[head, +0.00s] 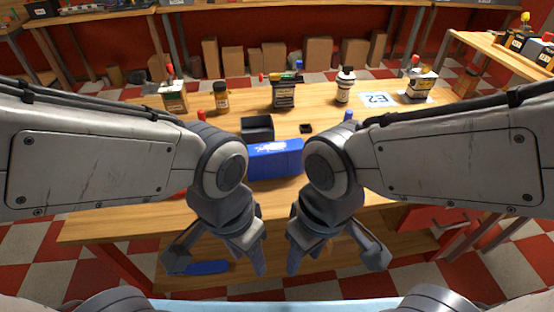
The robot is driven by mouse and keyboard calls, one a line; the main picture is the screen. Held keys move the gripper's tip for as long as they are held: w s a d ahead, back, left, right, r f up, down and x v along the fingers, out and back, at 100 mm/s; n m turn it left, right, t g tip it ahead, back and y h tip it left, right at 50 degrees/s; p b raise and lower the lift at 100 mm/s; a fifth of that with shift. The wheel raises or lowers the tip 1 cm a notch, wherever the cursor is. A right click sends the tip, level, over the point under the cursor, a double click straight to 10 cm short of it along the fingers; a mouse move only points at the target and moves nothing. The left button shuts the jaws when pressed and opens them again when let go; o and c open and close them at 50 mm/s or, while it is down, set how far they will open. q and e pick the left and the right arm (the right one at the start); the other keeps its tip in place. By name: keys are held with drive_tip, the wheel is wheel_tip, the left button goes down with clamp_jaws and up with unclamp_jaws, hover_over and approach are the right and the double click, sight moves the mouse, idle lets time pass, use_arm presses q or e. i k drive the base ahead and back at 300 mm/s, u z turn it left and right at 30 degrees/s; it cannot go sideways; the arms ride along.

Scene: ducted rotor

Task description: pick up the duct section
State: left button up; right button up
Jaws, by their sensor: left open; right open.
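I cannot pick out a duct section for certain in the head view. A blue box-like piece (275,160) with white marking lies on the wooden table (110,225), partly hidden between my two wrists. A black open-topped box (257,128) stands just behind it. My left gripper (218,260) is open and empty, pointing down in front of the table's near part. My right gripper (335,258) is also open and empty beside it on the right. Both are apart from the blue piece. My arms hide much of the table at left and right.
Along the table's back stand a brown bottle (221,99), a black container (284,94), a white bottle (344,86) and boxes left (173,96) and right (420,85). A white card (378,99) and a small black square (306,128) lie flat. A blue item (206,268) lies low.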

sight(282, 157)
drive_tip(key=k, duration=0.6)
drive_tip(key=z, duration=0.3)
drive_tip(key=i, duration=1.55)
drive_tip(key=u, duration=0.55)
